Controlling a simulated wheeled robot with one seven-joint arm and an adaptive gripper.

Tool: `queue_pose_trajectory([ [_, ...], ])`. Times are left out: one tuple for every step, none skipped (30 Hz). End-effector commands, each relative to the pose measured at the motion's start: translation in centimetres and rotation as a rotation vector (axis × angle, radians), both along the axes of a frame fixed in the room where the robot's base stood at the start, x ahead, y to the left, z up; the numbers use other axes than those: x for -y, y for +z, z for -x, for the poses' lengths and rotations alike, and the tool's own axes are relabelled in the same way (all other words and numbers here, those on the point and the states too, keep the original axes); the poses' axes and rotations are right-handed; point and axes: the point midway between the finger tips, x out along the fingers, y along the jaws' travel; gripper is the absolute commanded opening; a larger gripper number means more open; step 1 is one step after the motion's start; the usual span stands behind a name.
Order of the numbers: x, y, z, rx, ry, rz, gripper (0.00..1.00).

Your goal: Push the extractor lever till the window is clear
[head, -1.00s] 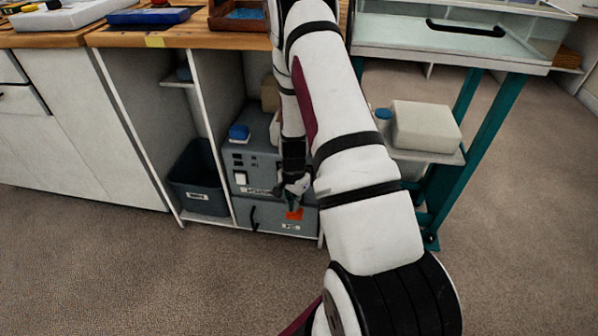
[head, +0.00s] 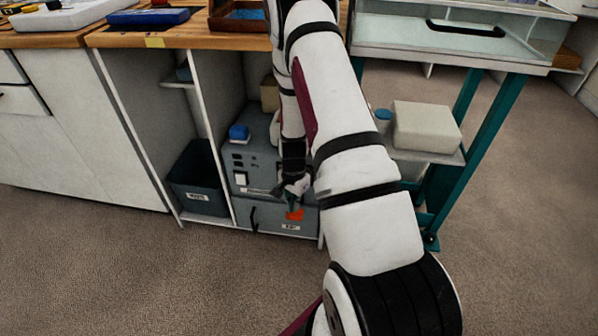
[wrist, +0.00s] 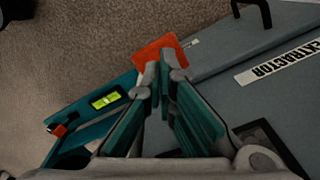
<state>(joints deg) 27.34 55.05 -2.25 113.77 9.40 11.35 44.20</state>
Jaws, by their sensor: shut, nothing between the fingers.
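The extractor is a grey box (head: 236,170) in the open bay under the bench. Its lettered label (wrist: 279,64) shows in the wrist view. An orange lever tab (head: 295,214) is low on its front, and it also shows in the wrist view (wrist: 158,50). My gripper (wrist: 160,80) is shut and empty, with its fingertips at the tab's near edge; I cannot tell whether they touch it. A dark framed panel (wrist: 266,143), perhaps the window, is partly hidden by my gripper. I cannot tell whether it is clear.
A dark bin (head: 199,180) stands left of the extractor, past a thin divider. A teal-legged cart (head: 480,140) with a pale block (head: 426,126) is close on the right. A teal piece with a yellow-green panel (wrist: 105,100) lies left of my fingers. Open floor is in front.

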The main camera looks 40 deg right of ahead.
Motion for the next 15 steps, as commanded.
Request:
queue_pose_trajectory([
  [0.0,-0.1,0.0,0.000,0.000,0.000,0.00],
  [0.0,-0.2,0.0,0.000,0.000,0.000,0.00],
  [0.0,-0.4,0.0,0.000,0.000,0.000,0.00],
  [0.0,-0.5,0.0,0.000,0.000,0.000,0.00],
  [0.0,-0.6,0.0,0.000,0.000,0.000,0.00],
  [0.0,-0.8,0.0,0.000,0.000,0.000,0.00],
  [0.0,-1.0,0.0,0.000,0.000,0.000,0.00],
  [0.0,-1.1,0.0,0.000,-0.001,0.000,0.00],
  [0.0,-1.3,0.0,0.000,-0.001,0.000,0.00],
  [0.0,-1.4,0.0,0.000,-0.001,0.000,0.00],
  [0.0,-1.6,0.0,0.000,-0.001,0.000,0.00],
  [0.0,-1.8,0.0,0.000,-0.001,0.000,0.00],
  [0.0,-1.9,0.0,0.000,-0.001,0.000,0.00],
  [0.0,-2.0,0.0,0.000,-0.001,0.000,0.00],
  [0.0,-2.2,0.0,0.000,-0.001,0.000,0.00],
])
